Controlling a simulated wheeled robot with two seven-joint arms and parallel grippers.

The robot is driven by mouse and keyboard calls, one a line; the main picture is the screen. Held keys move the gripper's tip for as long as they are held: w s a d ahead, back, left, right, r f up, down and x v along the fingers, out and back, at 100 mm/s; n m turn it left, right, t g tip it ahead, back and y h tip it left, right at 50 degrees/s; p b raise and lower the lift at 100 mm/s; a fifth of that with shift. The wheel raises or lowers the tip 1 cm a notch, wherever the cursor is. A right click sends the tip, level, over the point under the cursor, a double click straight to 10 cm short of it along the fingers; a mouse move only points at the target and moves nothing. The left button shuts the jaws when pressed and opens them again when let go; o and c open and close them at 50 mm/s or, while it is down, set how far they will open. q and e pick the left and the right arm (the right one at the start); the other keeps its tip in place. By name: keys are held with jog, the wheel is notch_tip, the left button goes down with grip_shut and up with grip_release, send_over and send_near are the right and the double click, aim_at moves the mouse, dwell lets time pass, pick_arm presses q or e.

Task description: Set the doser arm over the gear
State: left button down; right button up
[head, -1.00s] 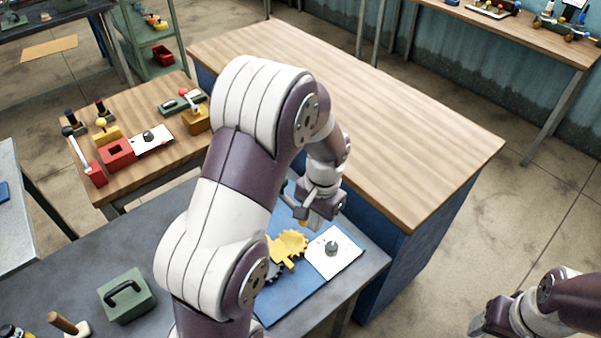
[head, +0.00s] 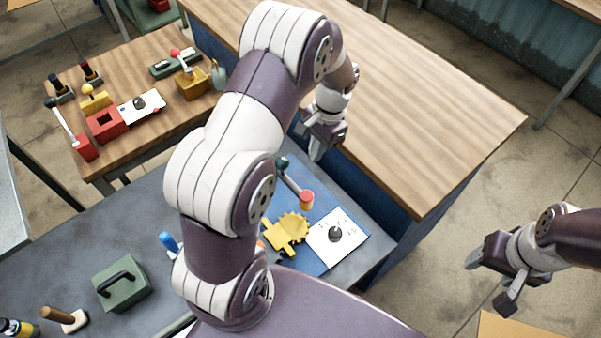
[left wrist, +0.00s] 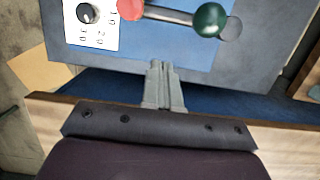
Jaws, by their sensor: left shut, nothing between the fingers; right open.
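The doser arm (head: 293,182) is a grey bar with a green ball at its far end and a red-and-yellow cap at its near end. It lies over the blue mat, its red end just beyond the yellow gear (head: 287,233) and, as it appears, not over it. In the left wrist view the doser arm (left wrist: 170,14) crosses the top; the gear is out of that view. My left gripper (head: 317,155) is shut and empty, raised beyond the doser arm and apart from it. Its closed fingers (left wrist: 161,70) show in the wrist view. My right gripper (head: 486,280) is open and empty at the right.
A white card with a dark knob (head: 335,234) lies right of the gear. A green box (head: 122,284) stands on the grey bench. A large wooden-topped counter (head: 430,130) is beyond my left gripper. My left arm hides part of the bench.

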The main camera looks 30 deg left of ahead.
aim_at(293, 185)
pick_arm(q)
jog(key=shift+m, duration=0.6)
jog(key=s+a+f+p, duration=0.1)
jog(key=f, duration=0.1)
jog(key=s+a+f+p, duration=0.1)
jog(key=s+f, duration=0.1)
jog(key=s+f+p, duration=0.1)
jog(key=s+f, duration=0.1)
jog(key=shift+s+a+f, duration=0.1)
jog(key=shift+a+f, duration=0.05)
jog(key=shift+a, duration=0.25)
jog(key=shift+s+f, duration=0.15)
jog(key=shift+f, duration=0.05)
pick_arm(e)
jog(key=r, duration=0.1)
jog(key=w+r, duration=0.1)
jog(key=r, duration=0.1)
jog(key=shift+w+a+r, duration=0.15)
jog(key=shift+w+r, duration=0.05)
